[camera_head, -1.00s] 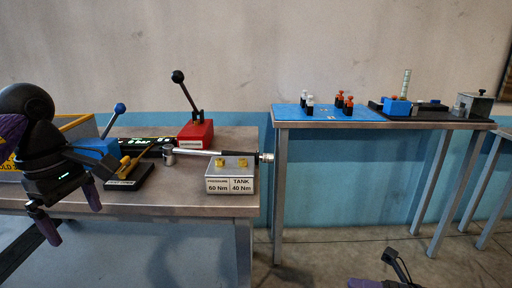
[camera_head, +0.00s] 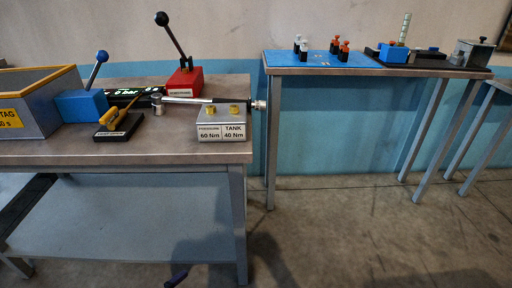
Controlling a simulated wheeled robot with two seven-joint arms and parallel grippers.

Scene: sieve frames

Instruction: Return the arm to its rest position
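Neither arm reaches over the tables now. A small dark purple piece (camera_head: 176,278) shows at the bottom edge of the head view. It looks like part of one of my grippers, but which one, and whether it is open or shut, cannot be made out. The rest of both arms is out of the frame.
The left workbench (camera_head: 130,155) bears a grey bin (camera_head: 40,120), a blue lever box (camera_head: 80,106), a red lever box (camera_head: 185,80), a torque wrench (camera_head: 195,100) and a labelled block (camera_head: 222,128). A second table (camera_head: 330,71) stands right. Floor between is clear.

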